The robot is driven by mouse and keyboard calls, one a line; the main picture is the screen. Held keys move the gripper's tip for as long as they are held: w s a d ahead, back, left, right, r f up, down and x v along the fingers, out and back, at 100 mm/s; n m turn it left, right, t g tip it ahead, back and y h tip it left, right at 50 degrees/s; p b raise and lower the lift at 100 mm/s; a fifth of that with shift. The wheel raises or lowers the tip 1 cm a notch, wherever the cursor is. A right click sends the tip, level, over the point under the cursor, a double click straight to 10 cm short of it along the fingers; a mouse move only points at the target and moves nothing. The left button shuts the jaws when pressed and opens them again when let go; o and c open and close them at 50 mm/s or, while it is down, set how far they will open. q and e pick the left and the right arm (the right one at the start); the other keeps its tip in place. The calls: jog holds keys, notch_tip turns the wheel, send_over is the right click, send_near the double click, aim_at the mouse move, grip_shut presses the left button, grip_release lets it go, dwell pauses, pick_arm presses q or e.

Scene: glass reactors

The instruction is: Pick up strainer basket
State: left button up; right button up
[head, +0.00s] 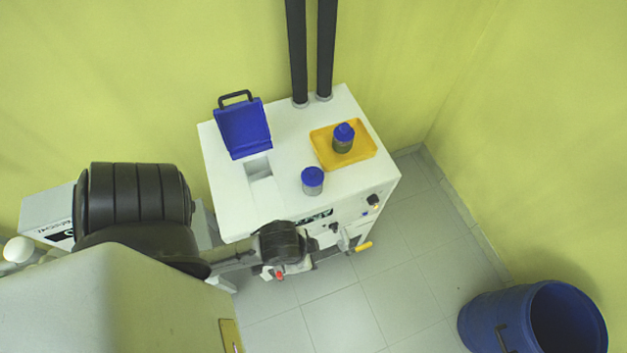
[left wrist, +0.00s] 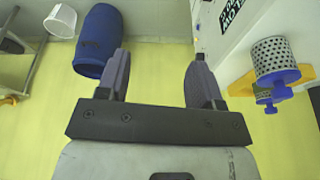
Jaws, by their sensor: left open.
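A perforated metal cylinder with a blue end, which looks like a strainer basket (left wrist: 272,53), is at the right of the left wrist view. In the head view, a grey cylinder with a blue top (head: 312,181), seemingly the same one, stands on the white machine top. A second blue-topped cylinder (head: 343,138) stands in a yellow tray (head: 322,143). My left gripper (left wrist: 161,65) is open and empty, apart from the basket. In the head view my left arm reaches across the machine's front, and its fingers are hard to make out. My right gripper is not in view.
The white machine (head: 225,200) has a raised blue lid (head: 243,128) beside an opening and two black pipes (head: 326,50) behind. A blue barrel (head: 480,318) stands on the floor at lower right. A white bucket (left wrist: 61,20) shows in the wrist view. The middle floor is clear.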

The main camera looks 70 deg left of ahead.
pick_arm(q)
jog(key=o, duration=0.8)
jog(key=shift+c, duration=0.2)
